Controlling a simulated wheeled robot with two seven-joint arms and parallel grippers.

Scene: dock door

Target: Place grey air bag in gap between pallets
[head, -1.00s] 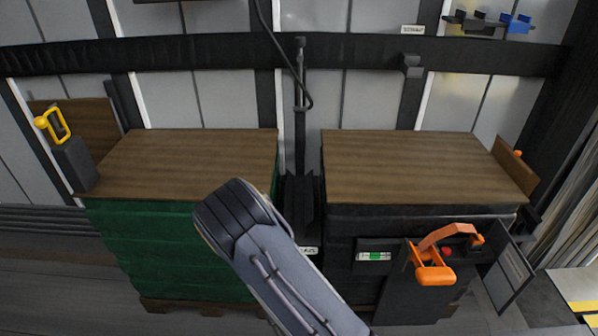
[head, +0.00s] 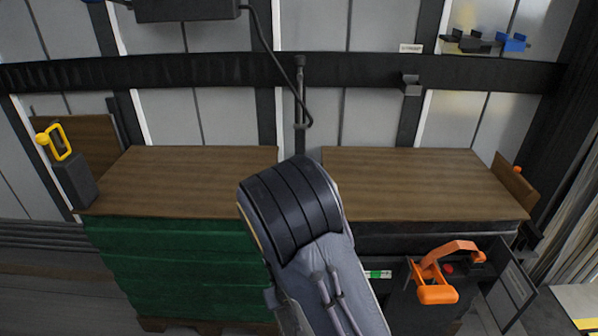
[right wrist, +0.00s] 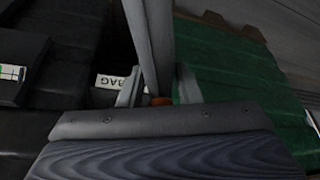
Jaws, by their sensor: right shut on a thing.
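Two pallet stacks stand side by side: the left one is wrapped green (head: 180,260) and the right one dark (head: 460,235), both with brown wooden tops. My right forearm rises in front of the gap between them and hides most of the gap and my right gripper in the head view. In the right wrist view my right gripper (right wrist: 158,98) is shut on a long grey strip, seemingly the grey air bag (right wrist: 150,40) edge-on, with an orange bit at its base. The green stack shows right of it and dark surfaces left. How deep the bag sits is hidden. My left gripper is out of view.
A dark box (head: 185,10) with a black cable hangs overhead. A white label reading "BAG" (right wrist: 112,82) lies beside the strip. An orange-handled tool (head: 440,290) sits in a dark holder at the right stack's front. A yellow handle (head: 60,142) stands far left.

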